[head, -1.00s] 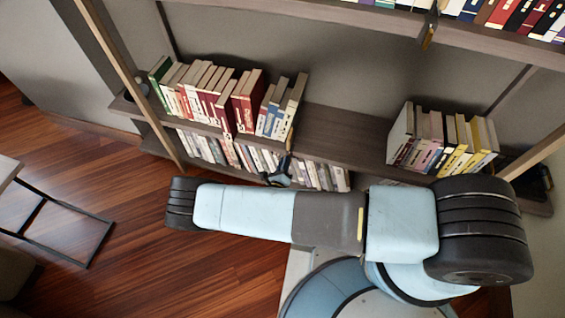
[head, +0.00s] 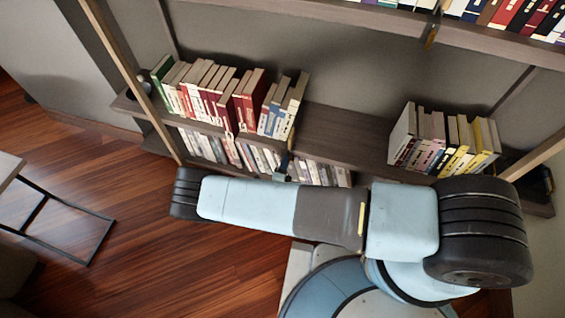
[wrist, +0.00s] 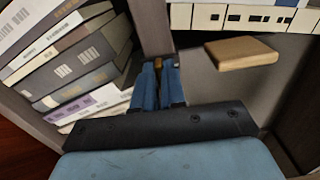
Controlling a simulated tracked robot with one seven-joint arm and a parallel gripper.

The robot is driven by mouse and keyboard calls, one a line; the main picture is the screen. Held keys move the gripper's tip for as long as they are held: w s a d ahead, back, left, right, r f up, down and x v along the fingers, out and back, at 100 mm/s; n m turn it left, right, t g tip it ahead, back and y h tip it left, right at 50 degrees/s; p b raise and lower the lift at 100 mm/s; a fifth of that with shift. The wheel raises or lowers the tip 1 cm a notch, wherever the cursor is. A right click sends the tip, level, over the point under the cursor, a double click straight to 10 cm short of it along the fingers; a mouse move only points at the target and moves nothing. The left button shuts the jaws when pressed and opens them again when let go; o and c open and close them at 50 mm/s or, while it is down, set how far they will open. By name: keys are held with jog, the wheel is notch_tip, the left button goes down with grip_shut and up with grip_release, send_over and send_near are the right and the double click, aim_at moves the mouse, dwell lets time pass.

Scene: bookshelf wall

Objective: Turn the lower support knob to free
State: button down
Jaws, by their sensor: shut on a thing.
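In the wrist view my gripper (wrist: 158,84) has its two blue fingers close together, shut at the foot of a grey upright panel. A small brass-coloured piece, seemingly the lower support knob (wrist: 158,63), shows between the fingertips. The fingers hide most of it, so I cannot read its turn position. In the head view my gripper (head: 283,172) is mostly hidden behind my arm, at the lower shelf's front, below a dark upright support (head: 291,140).
In the wrist view several books (wrist: 85,60) lean close on the left, and a light wooden block (wrist: 241,53) sits right of the fingers. In the head view books (head: 215,95) line the middle shelf, with a bare stretch of shelf (head: 345,130) at its centre.

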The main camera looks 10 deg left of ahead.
jog(key=shift+s+f, duration=0.15)
jog(key=shift+f, duration=0.05)
dwell(0.4)
jog(key=c, duration=1.2)
grip_release()
jog(key=shift+r, duration=0.1)
jog(key=s+a, duration=0.1)
jog(key=s, duration=1.2)
jog(key=shift+s, duration=0.3)
